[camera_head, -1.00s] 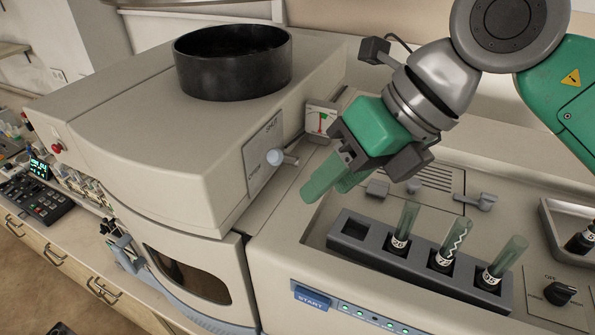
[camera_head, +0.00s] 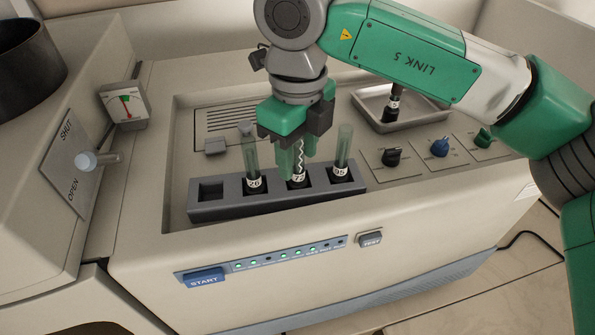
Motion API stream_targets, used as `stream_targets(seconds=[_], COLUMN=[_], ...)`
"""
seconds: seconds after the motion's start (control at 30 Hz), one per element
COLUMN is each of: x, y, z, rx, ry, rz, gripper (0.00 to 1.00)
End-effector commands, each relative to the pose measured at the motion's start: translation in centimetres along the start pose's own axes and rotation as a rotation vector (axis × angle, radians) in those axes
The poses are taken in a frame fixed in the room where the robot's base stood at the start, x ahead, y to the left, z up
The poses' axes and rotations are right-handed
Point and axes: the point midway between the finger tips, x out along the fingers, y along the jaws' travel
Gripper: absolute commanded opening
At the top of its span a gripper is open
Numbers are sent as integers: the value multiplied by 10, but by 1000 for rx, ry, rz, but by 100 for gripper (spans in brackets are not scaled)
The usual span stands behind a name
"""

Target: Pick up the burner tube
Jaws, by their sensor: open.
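Three greenish glass tubes with black labelled bases stand upright in a dark grey rack (camera_head: 275,203): a left tube (camera_head: 250,152), a middle tube (camera_head: 300,157) with a white zigzag line inside, and a right tube (camera_head: 343,150). The rack's far-left slot (camera_head: 210,191) is empty. My gripper (camera_head: 298,160) points down at the middle tube, its open green fingers beside the tube's upper part. The fingers and jaw hide the tube's top, and I cannot tell whether they touch it. The pictures do not show which tube is the burner tube.
A metal tray (camera_head: 432,117) at the back right holds another black-based piece (camera_head: 392,104), partly hidden by my arm. Several knobs (camera_head: 440,148) sit right of the rack. A SHUT/OPEN lever (camera_head: 95,160) and gauge (camera_head: 125,108) stand left. The START button (camera_head: 205,278) is in front.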

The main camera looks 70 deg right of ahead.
Motion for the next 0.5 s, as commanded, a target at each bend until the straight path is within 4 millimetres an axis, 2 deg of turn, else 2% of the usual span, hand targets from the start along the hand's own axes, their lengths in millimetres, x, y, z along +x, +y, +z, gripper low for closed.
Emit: stream_targets(seconds=[0.13,0.37,0.5], x=[17,19,19], y=[0,0,0], z=[0,0,0], rx=[-1,-1,-1], ry=[0,-1,-1], rz=[1,0,0], gripper=[45,45,17])
